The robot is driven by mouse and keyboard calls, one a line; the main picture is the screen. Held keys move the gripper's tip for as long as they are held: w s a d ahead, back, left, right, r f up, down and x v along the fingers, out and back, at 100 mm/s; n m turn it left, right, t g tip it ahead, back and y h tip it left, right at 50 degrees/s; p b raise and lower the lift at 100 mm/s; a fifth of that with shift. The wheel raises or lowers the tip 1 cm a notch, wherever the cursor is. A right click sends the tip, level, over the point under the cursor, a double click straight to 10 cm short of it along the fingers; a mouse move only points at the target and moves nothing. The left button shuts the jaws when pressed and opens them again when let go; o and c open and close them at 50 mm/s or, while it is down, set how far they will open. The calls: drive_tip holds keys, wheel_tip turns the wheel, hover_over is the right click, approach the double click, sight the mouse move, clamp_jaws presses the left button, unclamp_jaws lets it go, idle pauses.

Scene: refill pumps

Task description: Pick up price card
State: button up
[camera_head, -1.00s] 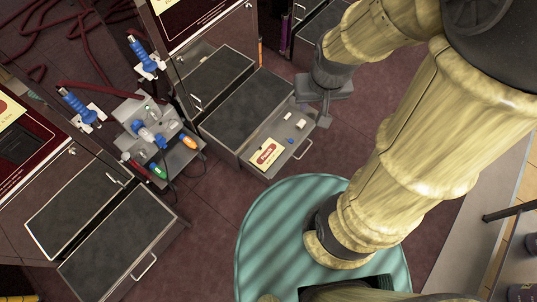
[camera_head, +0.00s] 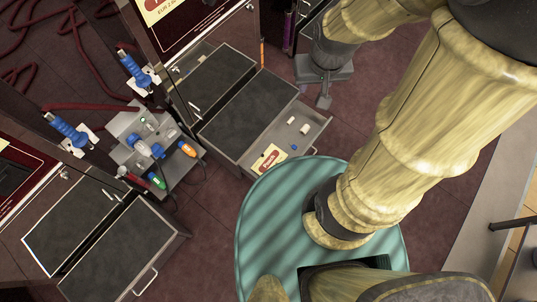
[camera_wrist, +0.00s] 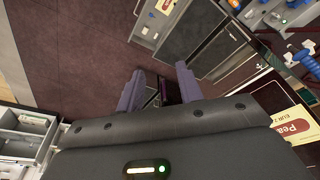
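A cream price card with a red label (camera_head: 267,160) lies in the open drawer (camera_head: 282,132) of the middle pump cabinet in the head view. The card also shows small at the top of the wrist view (camera_wrist: 165,6), inside the drawer. My gripper (camera_head: 324,102) is beyond and to the right of the drawer in the head view, apart from the card. In the wrist view its two fingers (camera_wrist: 160,72) stand apart with nothing held between them.
A small white item (camera_head: 304,129) and others lie in the drawer. A grey stand (camera_head: 150,150) with blue, green and orange parts is left of it. Another cabinet with a handle (camera_head: 145,280) stands lower left. A large price sign (camera_wrist: 293,125) is at right in the wrist view.

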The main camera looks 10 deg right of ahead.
drive_tip(key=shift+w+a, duration=0.1)
drive_tip(key=shift+w, duration=0.05)
drive_tip(key=shift+o, duration=0.7)
drive_tip(key=shift+s, duration=0.4)
drive_tip(key=w+a+f+n+g+y+b, duration=0.1)
drive_tip(key=w+f+n+b, duration=0.5)
drive_tip(key=f+b, duration=0.9)
drive_tip(key=w+a+f+n+y+b, duration=0.1)
drive_tip(key=w+f+n+b, duration=0.5)
drive_tip(key=f+b, duration=1)
drive_tip(key=w+a+f+n+g+y+b, duration=0.1)
drive_tip(key=w+f+n+b, duration=0.5)
drive_tip(key=f, duration=3.8)
drive_tip(key=w+y+b, duration=0.1)
drive_tip(key=w+b, duration=0.1)
drive_tip(key=b, duration=0.8)
drive_tip(key=shift+w+a+f+g+y, duration=0.15)
drive_tip(key=shift+a+f+g+y, duration=0.1)
drive_tip(key=shift+f+g+y, duration=0.1)
drive_tip(key=shift+f, duration=0.1)
drive_tip(key=b+x, duration=0.6)
drive_tip(key=x, duration=0.5)
drive_tip(key=shift+f+b, duration=0.4)
drive_tip(key=shift+a+f, duration=0.1)
drive_tip(key=shift+a, duration=0.1)
